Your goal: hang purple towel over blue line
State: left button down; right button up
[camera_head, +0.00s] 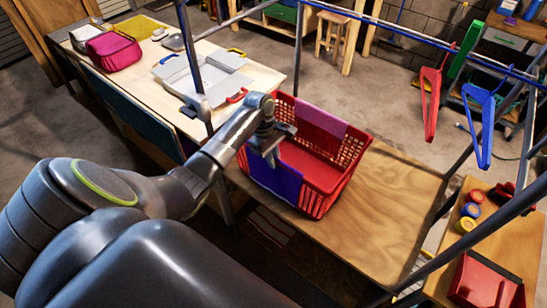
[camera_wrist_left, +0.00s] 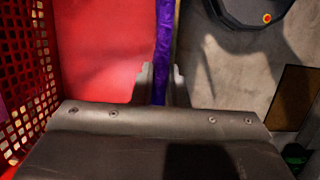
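The purple towel (camera_head: 275,178) hangs over the near left wall of a red basket (camera_head: 320,190). My left gripper (camera_head: 268,152) is at the top of the towel on that wall. In the left wrist view the towel (camera_wrist_left: 162,45) is a narrow purple strip pinched between the two fingers of my left gripper (camera_wrist_left: 161,85). I cannot tell whether the basket wall is between them too. The blue line (camera_head: 400,33) runs above and behind the basket, across the upper right. My right gripper is not in view.
A pinkish-purple cloth (camera_head: 320,120) lies over the basket's far wall. Grey rack posts stand around the basket. The wooden surface (camera_head: 385,215) right of the basket is clear.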

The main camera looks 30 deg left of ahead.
pick_arm(q)
jog(key=shift+d+p+v, duration=0.2)
jog(key=shift+p+v, duration=0.6)
jog(key=shift+p, duration=0.2)
jog(key=shift+d+p+v, duration=0.2)
jog(key=shift+p+v, duration=0.55)
jog(key=shift+p, duration=0.25)
jog(key=shift+d+v, duration=0.25)
jog(key=shift+v, duration=0.7)
jog(key=shift+d+v, duration=0.2)
jog(key=shift+v, duration=0.75)
jog(key=shift+d+v, duration=0.25)
jog(key=shift+v, duration=0.7)
jog(key=shift+r, duration=0.2)
